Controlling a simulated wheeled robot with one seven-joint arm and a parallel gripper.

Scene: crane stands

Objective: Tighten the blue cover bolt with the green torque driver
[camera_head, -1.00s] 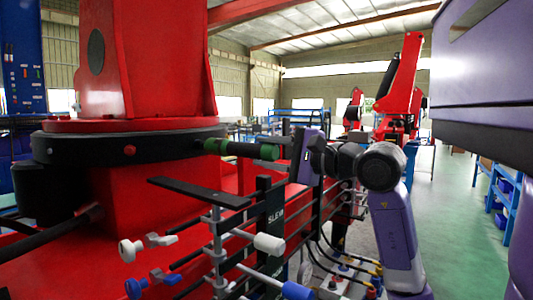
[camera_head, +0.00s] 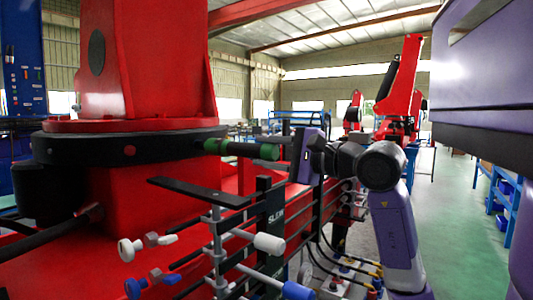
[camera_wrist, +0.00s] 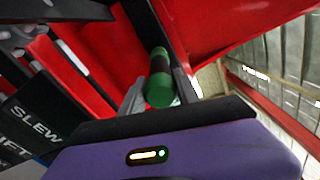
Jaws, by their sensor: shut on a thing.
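The green torque driver (camera_head: 240,149), with green ends and a black middle, lies level in the head view. Its far end is at the right side of the black ring (camera_head: 75,150) under the red column; I cannot tell whether it sits on a bolt. My gripper (camera_head: 272,146) is shut on the driver near its right end. In the wrist view the driver's round green end (camera_wrist: 159,92) shows between my fingers (camera_wrist: 163,80). No blue cover bolt is clearly visible at the driver's far end. A dark bolt head (camera_head: 129,151) shows on the front of the ring.
Below the driver stand a black plate (camera_head: 200,192), levers with white (camera_head: 269,243) and blue (camera_head: 297,290) handles, and a black SLEW panel (camera_head: 271,215). The red machine fills the left. Green floor (camera_head: 455,220) is clear at right, beside blue shelves (camera_head: 510,205).

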